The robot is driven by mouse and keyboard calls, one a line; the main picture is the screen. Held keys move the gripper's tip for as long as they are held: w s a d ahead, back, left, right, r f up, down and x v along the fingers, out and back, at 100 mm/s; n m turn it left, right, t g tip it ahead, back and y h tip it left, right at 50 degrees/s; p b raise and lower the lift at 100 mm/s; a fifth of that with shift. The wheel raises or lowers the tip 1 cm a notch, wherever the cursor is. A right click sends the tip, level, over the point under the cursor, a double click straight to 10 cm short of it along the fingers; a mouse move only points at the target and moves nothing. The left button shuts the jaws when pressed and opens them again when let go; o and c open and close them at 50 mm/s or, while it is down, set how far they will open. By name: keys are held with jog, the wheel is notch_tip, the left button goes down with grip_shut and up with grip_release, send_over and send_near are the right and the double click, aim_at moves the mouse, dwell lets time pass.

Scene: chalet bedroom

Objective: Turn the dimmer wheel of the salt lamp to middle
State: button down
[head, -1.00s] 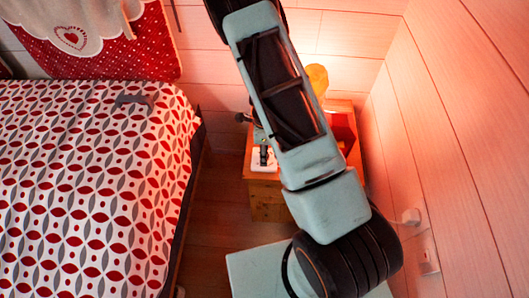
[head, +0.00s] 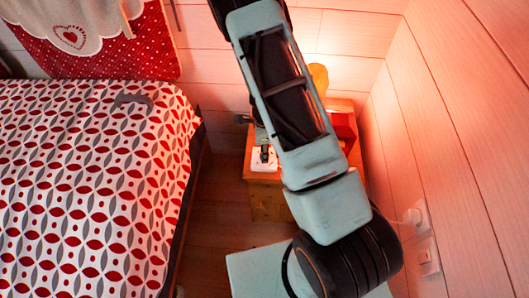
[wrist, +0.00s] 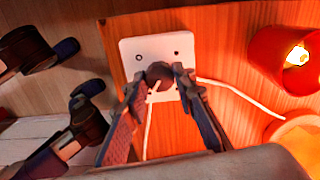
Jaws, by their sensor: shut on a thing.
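The dimmer wheel (wrist: 160,72) is a dark round knob with a pale line that points down and slightly left in the wrist view. It sits on a white square plate (wrist: 132,50) with small dark marks near its upper corners. The plate also shows in the head view (head: 258,166). My gripper (wrist: 164,80) is shut on the wheel, one finger on each side. A glowing orange-yellow thing (head: 318,76), perhaps the salt lamp, is partly hidden behind my arm in the head view.
The plate lies on a wooden nightstand (head: 265,200) beside the wall. A red vessel (wrist: 272,48) with a bright glow inside stands right of the plate. White cords (wrist: 240,93) run from the plate. The patterned bed (head: 90,190) is at left.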

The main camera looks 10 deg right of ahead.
jog(key=n+b, duration=0.1)
jog(key=n, duration=0.3)
jog(key=shift+f+b, duration=0.1)
jog(key=shift+b, duration=0.25)
jog(key=n+b, duration=0.1)
jog(key=n, duration=0.3)
jog(key=n+b, duration=0.2)
jog(key=n, duration=0.2)
jog(key=shift+n, duration=0.3)
jog(key=shift+n+b, duration=0.5)
jog(key=shift+n, duration=1.3)
jog(key=c, duration=1.6)
grip_release()
